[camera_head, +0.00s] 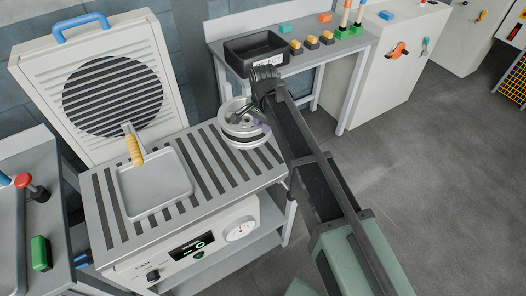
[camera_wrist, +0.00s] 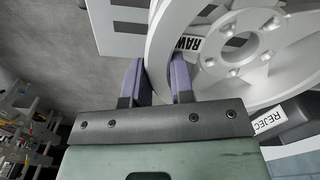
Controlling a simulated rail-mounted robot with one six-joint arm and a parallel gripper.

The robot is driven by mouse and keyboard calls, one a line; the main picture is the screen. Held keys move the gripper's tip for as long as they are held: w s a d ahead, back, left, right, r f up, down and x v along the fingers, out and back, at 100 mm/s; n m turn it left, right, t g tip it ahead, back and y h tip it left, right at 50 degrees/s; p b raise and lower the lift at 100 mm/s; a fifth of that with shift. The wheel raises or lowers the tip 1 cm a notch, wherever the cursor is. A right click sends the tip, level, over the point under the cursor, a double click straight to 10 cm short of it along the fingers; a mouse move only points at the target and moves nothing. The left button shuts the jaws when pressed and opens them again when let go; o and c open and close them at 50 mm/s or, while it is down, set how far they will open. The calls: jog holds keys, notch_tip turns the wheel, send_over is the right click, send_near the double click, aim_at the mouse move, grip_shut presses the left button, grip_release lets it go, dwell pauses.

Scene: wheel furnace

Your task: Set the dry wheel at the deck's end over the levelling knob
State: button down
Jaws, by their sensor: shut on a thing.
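A pale grey spoked wheel (camera_head: 240,130) is at the far right end of the slotted deck (camera_head: 110,205). My gripper (camera_head: 257,115) reaches it from the right and is shut on its rim. In the wrist view the wheel (camera_wrist: 222,82) shows close up, with a label reading RAW and a hub with several bolts. The two purple fingers of my gripper (camera_wrist: 158,75) straddle the rim. I cannot tell whether the wheel rests on the deck or hangs just above it. I see no levelling knob; the deck under the wheel is hidden.
A louvred panel (camera_head: 105,90) stands behind. A black reject bin (camera_head: 255,47) and several coloured blocks sit on the back table. Floor is clear at the right.

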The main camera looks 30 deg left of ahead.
aim_at(263, 137)
notch_tip(263, 137, down, 6)
jog(key=b, duration=0.4)
jog(key=shift+f+b, duration=0.2)
jog(key=shift+b, duration=0.15)
jog(key=shift+r, duration=0.25)
jog(key=shift+f, duration=0.15)
jog(key=c, duration=1)
grip_release()
notch_tip(263, 137, up, 13)
jog(key=p, duration=1.2)
jog(key=shift+f+p, duration=0.2)
jog(key=shift+p, duration=0.15)
jog(key=shift+f, duration=0.1)
